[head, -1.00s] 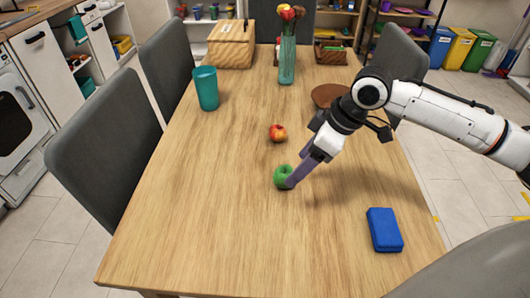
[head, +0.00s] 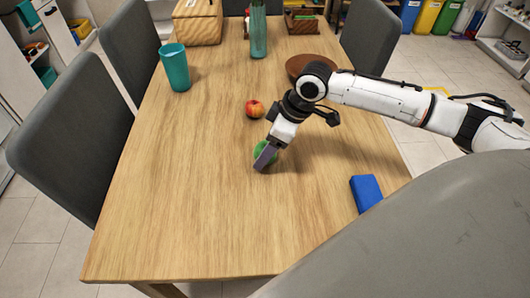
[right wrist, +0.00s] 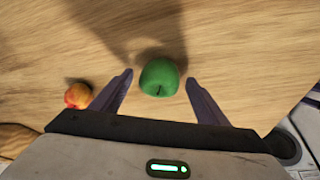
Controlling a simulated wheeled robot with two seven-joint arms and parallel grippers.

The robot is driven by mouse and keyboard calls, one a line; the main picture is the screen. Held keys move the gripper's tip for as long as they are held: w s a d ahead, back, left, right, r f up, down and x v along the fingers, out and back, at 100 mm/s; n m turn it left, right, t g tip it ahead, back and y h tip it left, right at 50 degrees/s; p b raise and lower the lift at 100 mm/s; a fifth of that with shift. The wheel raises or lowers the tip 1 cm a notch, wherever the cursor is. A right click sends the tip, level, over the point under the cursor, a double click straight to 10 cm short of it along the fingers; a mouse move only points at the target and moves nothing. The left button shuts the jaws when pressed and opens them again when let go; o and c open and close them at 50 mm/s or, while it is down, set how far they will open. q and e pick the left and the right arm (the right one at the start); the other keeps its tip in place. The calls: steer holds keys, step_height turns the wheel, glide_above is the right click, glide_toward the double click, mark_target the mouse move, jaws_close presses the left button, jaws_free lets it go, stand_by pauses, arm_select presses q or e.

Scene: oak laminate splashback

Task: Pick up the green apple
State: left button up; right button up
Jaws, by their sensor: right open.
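The green apple (head: 262,149) rests on the wooden table (head: 190,200), partly hidden by my right gripper in the head view. My right gripper (head: 265,158) comes down over it from the right. In the right wrist view the green apple (right wrist: 159,77) lies between the tips of the open gripper (right wrist: 157,88), with a gap on each side. My left gripper is in neither view.
A red and yellow apple (head: 255,109) lies behind the green one. A blue block (head: 366,193) lies near the right edge. A brown bowl (head: 311,66), a teal cup (head: 175,68) and a glass vase (head: 258,35) stand farther back. A grey chair (head: 430,240) blocks the front right.

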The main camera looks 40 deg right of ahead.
steer(key=c, duration=1.2)
